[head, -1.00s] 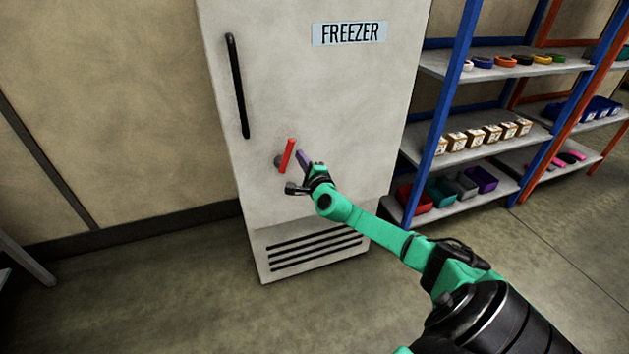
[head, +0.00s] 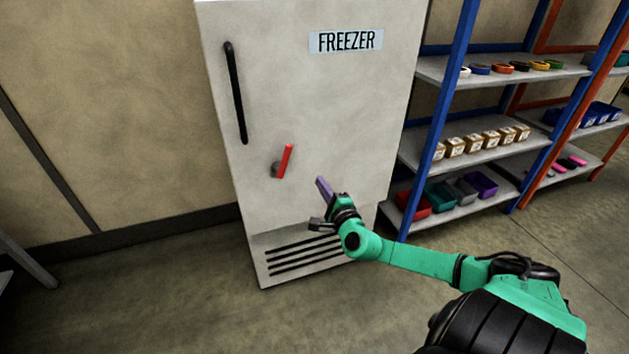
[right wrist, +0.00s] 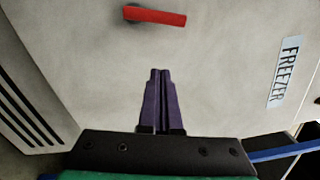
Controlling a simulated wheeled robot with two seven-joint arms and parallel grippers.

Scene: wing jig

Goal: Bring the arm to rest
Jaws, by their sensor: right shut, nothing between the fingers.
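My right arm (head: 420,258) is green and reaches in from the lower right of the head view. Its gripper (head: 322,186), with purple fingers, is in front of the lower part of the white freezer (head: 330,110). The gripper is shut and empty, and its fingers also show closed together in the right wrist view (right wrist: 158,78). The freezer's red lever (head: 286,160) is up and left of the fingertips, apart from them, nearly upright with a slight tilt. The lever shows beyond the fingertips in the right wrist view (right wrist: 158,16). My left gripper is not in view.
The freezer door is shut and has a black handle (head: 235,92) and a lower vent (head: 305,254). A blue-posted shelf rack (head: 452,110) with boxes, bins and rings stands to the right.

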